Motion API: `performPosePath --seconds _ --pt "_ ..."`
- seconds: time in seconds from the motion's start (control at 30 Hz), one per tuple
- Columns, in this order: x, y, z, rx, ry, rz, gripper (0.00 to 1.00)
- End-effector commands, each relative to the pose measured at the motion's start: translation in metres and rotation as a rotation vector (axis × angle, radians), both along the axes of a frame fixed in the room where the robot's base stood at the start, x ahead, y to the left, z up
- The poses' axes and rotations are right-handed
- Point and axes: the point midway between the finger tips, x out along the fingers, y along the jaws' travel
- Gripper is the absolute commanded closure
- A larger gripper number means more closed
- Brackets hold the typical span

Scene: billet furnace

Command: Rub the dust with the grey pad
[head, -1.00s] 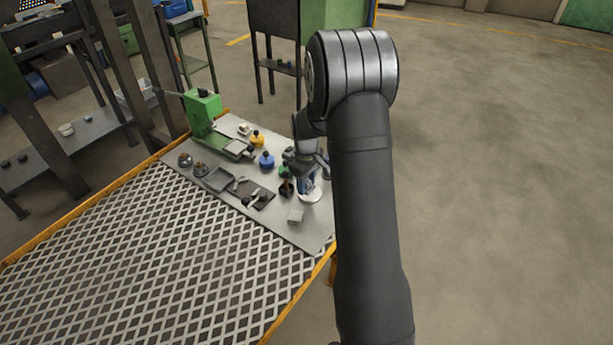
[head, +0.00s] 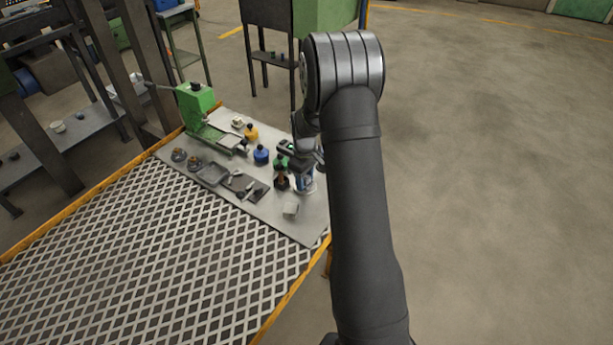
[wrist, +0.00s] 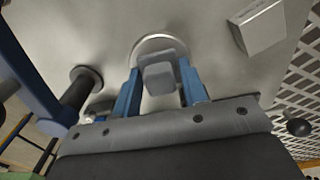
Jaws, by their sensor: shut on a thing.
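My gripper (wrist: 158,90) has two blue fingers closed on the sides of a small grey block, which I take to be the grey pad (wrist: 158,74). A pale round rim (wrist: 150,42) shows around and behind the pad. I cannot tell whether the pad touches the surface. In the head view my gripper (head: 305,182) is low over the right part of the grey plate (head: 312,222), and the pad is not clear there. I cannot make out any dust in either view.
A light grey block (head: 291,210) lies just in front of my gripper; it also shows in the wrist view (wrist: 264,26). Blue (head: 261,155) and yellow (head: 251,132) bottles, a dark tray (head: 212,174) and a green press (head: 196,108) stand left. Open mesh (head: 150,260) lies in front.

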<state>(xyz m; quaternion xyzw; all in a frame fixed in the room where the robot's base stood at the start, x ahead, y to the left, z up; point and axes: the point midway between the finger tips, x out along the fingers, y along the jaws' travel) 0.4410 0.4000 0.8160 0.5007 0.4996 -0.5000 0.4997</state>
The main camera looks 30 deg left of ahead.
Motion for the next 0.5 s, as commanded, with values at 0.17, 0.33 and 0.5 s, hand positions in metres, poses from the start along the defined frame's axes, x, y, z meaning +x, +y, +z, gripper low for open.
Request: performPosePath --seconds 0.17,0.33,0.5 --pt "-0.018 0.0 -0.001 -0.001 0.002 0.003 0.86" --pt "-0.02 0.001 0.022 0.002 -0.001 0.001 0.86" --pt "-0.02 0.0 0.035 0.001 0.0 0.001 0.86"
